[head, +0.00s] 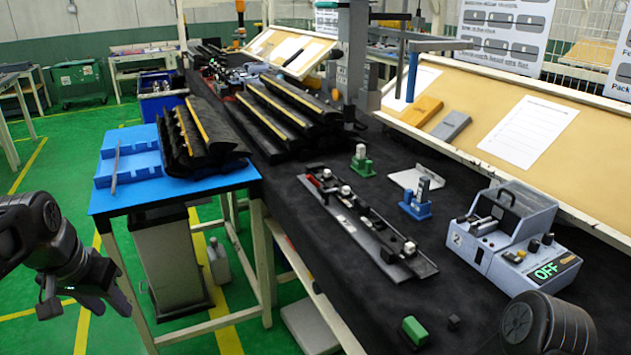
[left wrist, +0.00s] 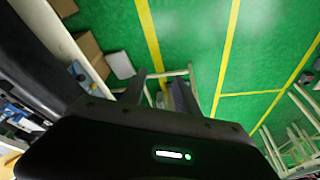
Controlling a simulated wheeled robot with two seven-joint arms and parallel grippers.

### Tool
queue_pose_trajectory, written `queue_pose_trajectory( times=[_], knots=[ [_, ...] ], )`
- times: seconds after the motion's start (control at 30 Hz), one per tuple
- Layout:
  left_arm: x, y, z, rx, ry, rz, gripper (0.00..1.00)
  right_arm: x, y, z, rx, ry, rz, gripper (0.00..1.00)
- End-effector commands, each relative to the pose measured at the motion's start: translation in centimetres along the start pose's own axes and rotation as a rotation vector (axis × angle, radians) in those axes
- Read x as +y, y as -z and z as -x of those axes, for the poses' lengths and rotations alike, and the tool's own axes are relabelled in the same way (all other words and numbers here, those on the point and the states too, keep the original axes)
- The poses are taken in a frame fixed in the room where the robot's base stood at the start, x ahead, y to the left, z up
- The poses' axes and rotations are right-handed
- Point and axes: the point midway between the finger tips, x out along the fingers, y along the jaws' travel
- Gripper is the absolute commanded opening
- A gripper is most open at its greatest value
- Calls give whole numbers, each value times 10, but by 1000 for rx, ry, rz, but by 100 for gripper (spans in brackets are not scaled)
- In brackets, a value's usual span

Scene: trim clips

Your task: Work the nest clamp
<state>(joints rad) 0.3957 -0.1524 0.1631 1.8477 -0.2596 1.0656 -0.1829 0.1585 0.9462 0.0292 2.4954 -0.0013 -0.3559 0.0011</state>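A grey-white bench unit (head: 500,240) marked 2 stands at the right of the black bench in the head view. It has a dark handle or frame on top, and its green display reads OFF. A long dark fixture rail (head: 365,225) with black, white and red parts lies along the bench middle. I cannot tell which part is the nest clamp, or its state. My left gripper (head: 95,300) hangs over the green floor, left of the bench and away from both. In the left wrist view its fingers (left wrist: 163,88) are apart, with nothing between them. My right gripper is out of view.
Green (head: 361,162) and blue (head: 416,202) toggle-like pieces stand behind the rail. A green block (head: 414,330) lies at the front edge. A blue-topped side table (head: 225,180) holds black trim strips. Black trim stacks (head: 285,115) fill the far bench.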

Motion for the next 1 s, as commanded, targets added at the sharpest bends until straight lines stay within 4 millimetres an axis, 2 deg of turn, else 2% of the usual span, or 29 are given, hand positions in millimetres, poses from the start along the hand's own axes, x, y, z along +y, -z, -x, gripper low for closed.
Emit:
queue_pose_trajectory(
  times=[0.07, 0.17, 0.27, 0.3, 0.37, 0.4, 0.47, 0.53, 0.6, 0.7, 0.8, 0.9, 1.0],
  knots=[
    [9, 1, -20, -9, -22, -5, 37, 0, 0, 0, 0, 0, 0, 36],
    [31, 2, -65, -24, -72, -12, 37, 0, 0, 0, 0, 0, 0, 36],
    [70, -7, -133, -47, -147, -10, 37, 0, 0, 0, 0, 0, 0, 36],
    [91, -16, -163, -59, -181, -6, 37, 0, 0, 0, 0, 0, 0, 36],
    [124, -36, -208, -82, -232, 8, 37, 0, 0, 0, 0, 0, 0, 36],
    [148, -55, -237, -101, -263, 21, 37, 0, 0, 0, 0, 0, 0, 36],
    [183, -89, -276, -130, -304, 46, 37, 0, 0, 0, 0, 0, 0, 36],
    [218, -136, -311, -168, -337, 79, 37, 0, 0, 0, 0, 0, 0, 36],
    [247, -184, -335, -204, -354, 113, 37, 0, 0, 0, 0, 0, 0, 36],
    [272, -243, -352, -246, -356, 151, 37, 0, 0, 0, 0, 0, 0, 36],
    [284, -284, -358, -271, -349, 173, 37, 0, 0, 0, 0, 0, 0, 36],
    [288, -302, -359, -280, -342, 185, 37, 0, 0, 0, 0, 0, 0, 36],
    [288, -306, -360, -281, -340, 188, 37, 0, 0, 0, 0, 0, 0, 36]
  ],
)
